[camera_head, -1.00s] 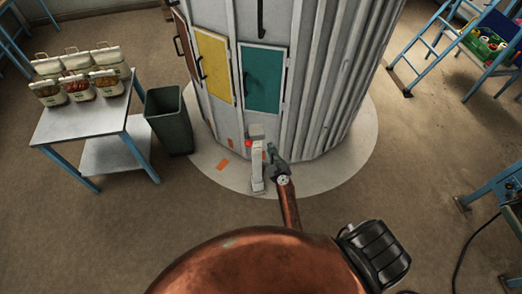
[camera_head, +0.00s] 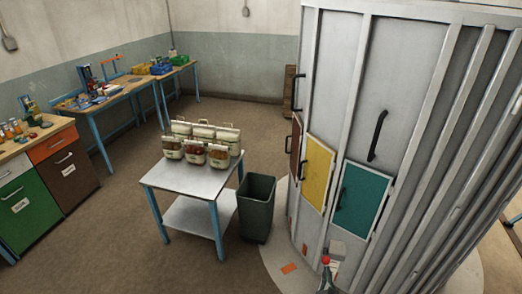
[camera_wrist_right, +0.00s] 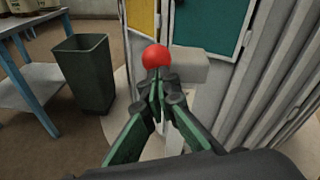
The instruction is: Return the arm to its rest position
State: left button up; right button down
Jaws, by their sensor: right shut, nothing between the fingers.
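My right gripper (camera_head: 325,284) shows only as a small dark piece at the bottom edge of the head view. In the right wrist view its green fingers (camera_wrist_right: 158,88) are closed together with nothing between them. A red ball (camera_wrist_right: 155,57) appears just past the fingertips; I cannot tell whether they touch it. The ball also shows in the head view (camera_head: 326,260), beside a grey post-like box (camera_head: 338,249) near the silo's foot. Most of the right arm is out of the head view. My left gripper is not in view.
The large grey silo (camera_head: 337,55) with brown, yellow and teal doors fills the right. A dark bin (camera_head: 257,208) stands left of it, beside a table (camera_head: 170,178) holding several filled sacks (camera_head: 195,153). Workbenches line the left and back walls. Floor between is clear.

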notch_tip(320, 180, up, 6)
jog(key=w+d+f+p, duration=0.1)
jog(key=w+p, duration=0.1)
jog(key=p, duration=0.3)
jog(key=s+a+f+n+g+y+b, duration=0.1)
jog(key=s+f+n+g+y+b, duration=0.15)
jog(key=s+f+n, duration=1.05)
jog(key=s+a+f+n+g+y+b, duration=0.15)
jog(key=s+f+n+g+b, duration=0.4)
jog(key=s+f, duration=1.2)
jog(key=s+d+f+n+g+b, duration=0.1)
jog(key=s+f+n+g, duration=0.1)
jog(key=s+f+n, duration=0.4)
jog(key=s+d+f+n+g+b, duration=0.1)
jog(key=s+f+n, duration=0.5)
jog(key=s, duration=1)
jog(key=s+d+f+n+g+b, duration=0.1)
jog(key=s+f+n+g, duration=0.2)
jog(key=s+f+n, duration=0.3)
jog(key=s+f, duration=0.1)
jog(key=s, duration=0.4)
jog(key=shift+s+d+f+b, duration=0.15)
jog(key=shift+s+f+b, duration=0.15)
jog(key=shift+s+f, duration=0.05)
